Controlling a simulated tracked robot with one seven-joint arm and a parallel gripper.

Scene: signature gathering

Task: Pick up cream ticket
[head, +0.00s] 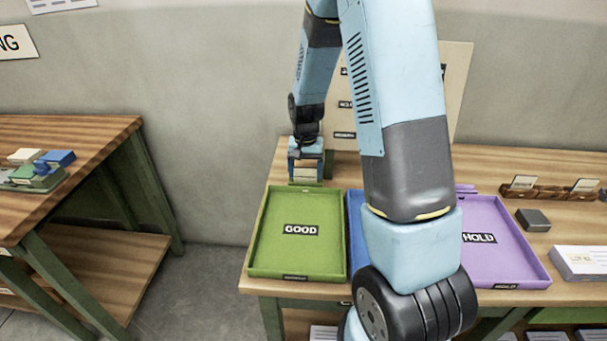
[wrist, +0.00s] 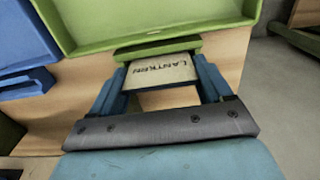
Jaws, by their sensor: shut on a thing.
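The cream ticket (wrist: 162,71) shows in the wrist view with the printed word "LANTERN" on it. It lies between the two blue fingers of my gripper (wrist: 162,85), which is shut on it. A green holder (wrist: 158,48) is at the ticket's far edge; I cannot tell whether the ticket is still in it. In the head view my gripper (head: 306,168) is at the back left of the table, just behind the green tray, with the cream ticket (head: 305,172) showing small between the fingers.
The green "GOOD" tray (head: 262,255) is in front of my gripper. A blue tray (head: 355,240) is mostly hidden by my arm. A purple "HOLD" tray (head: 520,265) is to the right. A board (head: 458,75) stands behind. A second table (head: 70,135) is at left.

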